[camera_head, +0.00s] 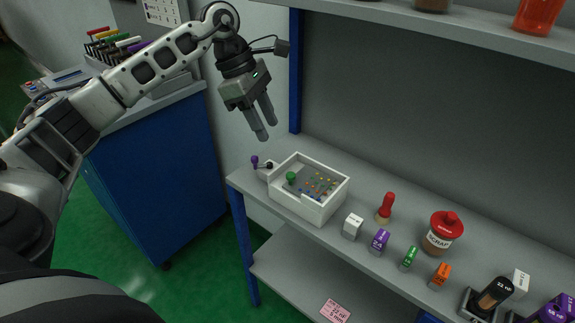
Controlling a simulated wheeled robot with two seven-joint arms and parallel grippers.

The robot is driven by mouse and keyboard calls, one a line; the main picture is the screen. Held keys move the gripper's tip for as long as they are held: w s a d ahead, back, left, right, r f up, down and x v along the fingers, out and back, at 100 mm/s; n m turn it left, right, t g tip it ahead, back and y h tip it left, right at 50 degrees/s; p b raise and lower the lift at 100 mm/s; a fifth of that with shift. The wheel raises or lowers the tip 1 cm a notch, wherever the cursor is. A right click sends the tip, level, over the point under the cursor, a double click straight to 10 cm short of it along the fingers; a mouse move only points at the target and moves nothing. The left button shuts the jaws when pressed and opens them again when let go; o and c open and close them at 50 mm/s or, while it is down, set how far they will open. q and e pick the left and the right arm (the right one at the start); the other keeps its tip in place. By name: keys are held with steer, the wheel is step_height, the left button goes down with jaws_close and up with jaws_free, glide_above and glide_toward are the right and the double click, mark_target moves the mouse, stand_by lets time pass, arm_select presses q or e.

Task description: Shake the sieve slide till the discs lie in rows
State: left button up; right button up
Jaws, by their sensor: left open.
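The sieve slide is a white open box (310,208) with a grey inner tray (312,195), standing at the left end of the grey shelf. My right gripper is not in view.
A purple knob (255,160) and a dark ball sit at the box's left. An upper shelf (470,32) overhangs. A blue cabinet (160,180) is at left.

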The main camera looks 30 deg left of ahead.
mark_target(290, 174)
arm_select(q)
steer(key=p+x, duration=0.1)
steer(key=x, duration=1.1)
steer(key=shift+d, duration=0.15)
